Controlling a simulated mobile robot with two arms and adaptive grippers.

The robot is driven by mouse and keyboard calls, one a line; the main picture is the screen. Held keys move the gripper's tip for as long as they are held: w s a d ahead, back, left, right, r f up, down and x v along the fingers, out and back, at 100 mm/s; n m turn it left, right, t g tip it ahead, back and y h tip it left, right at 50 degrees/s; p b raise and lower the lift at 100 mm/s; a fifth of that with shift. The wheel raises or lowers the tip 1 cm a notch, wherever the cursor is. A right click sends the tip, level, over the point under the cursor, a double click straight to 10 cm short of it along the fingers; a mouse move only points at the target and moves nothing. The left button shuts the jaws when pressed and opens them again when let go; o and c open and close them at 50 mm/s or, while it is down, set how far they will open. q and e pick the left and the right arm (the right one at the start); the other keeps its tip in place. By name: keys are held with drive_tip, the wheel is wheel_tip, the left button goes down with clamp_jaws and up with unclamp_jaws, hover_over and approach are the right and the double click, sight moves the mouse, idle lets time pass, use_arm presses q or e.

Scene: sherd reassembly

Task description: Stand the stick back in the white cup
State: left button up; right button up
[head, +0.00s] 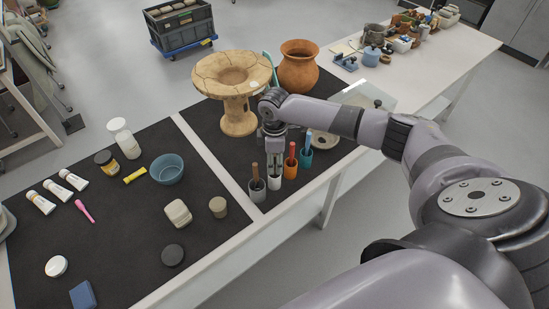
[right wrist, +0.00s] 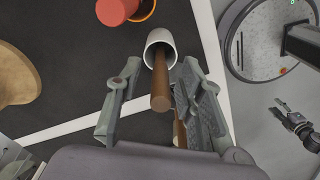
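The white cup (head: 274,182) stands on the dark mat in a row of cups near the front edge of the table. It shows in the right wrist view (right wrist: 153,36) with its mouth facing the camera. A brown stick (right wrist: 160,84) runs from inside that mouth towards the wrist. My right gripper (right wrist: 162,75) is open, with one finger on each side of the stick and a gap to it on both sides. In the head view the right gripper (head: 275,165) is right above the white cup and hides most of the stick. My left gripper is not in view.
A grey cup (head: 257,191) with a brown stick stands left of the white cup. An orange cup (head: 290,169) and a teal cup (head: 305,158) stand to its right. A wide-topped clay vessel (head: 238,118) and a terracotta pot (head: 299,70) stand behind.

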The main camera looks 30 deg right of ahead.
wheel_tip(320, 180, up, 12)
idle(0.5)
idle(0.6)
